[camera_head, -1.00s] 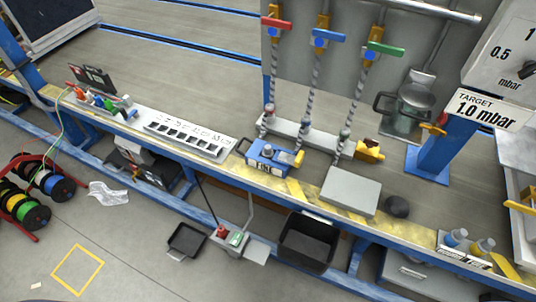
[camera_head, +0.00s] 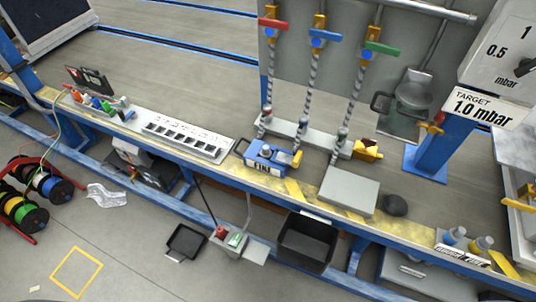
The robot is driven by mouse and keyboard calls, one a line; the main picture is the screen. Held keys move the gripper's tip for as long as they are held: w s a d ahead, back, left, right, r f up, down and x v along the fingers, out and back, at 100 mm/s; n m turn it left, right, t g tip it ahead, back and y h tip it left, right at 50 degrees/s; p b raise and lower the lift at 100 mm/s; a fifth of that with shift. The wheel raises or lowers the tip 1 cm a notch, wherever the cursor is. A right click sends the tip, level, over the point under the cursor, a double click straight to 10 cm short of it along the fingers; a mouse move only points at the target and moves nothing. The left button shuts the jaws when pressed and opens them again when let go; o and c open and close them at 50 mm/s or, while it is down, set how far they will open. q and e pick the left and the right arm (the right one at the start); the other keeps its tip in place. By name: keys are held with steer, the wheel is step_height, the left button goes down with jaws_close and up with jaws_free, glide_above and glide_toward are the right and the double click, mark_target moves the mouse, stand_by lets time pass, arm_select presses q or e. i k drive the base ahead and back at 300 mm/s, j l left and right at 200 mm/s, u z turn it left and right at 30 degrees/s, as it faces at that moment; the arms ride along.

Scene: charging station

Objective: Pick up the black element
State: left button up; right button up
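A small dark, rounded object (camera_head: 395,205), the likeliest black element, sits on the workbench (camera_head: 345,215) right of a grey flat plate (camera_head: 350,190). It stands apart from the plate, near the bench's front edge. Its exact shape is hard to tell at this size. Neither of my grippers shows in the head view, and nothing covers the dark object.
A blue device (camera_head: 266,158), a yellow block (camera_head: 367,150) and a white slotted rack (camera_head: 188,139) stand on the bench. A bottle holder (camera_head: 463,255) is to the right. A black bin (camera_head: 307,242) is below the front edge. Hoses hang behind.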

mark_target(266, 152)
steer(key=i+j+z, duration=0.15)
steer(key=z, duration=0.3)
steer(key=i+j+z, duration=0.1)
steer(key=j+z, duration=0.3)
steer(key=i+j+z, duration=0.1)
steer(key=j+z, duration=0.35)
steer(key=l, duration=0.1)
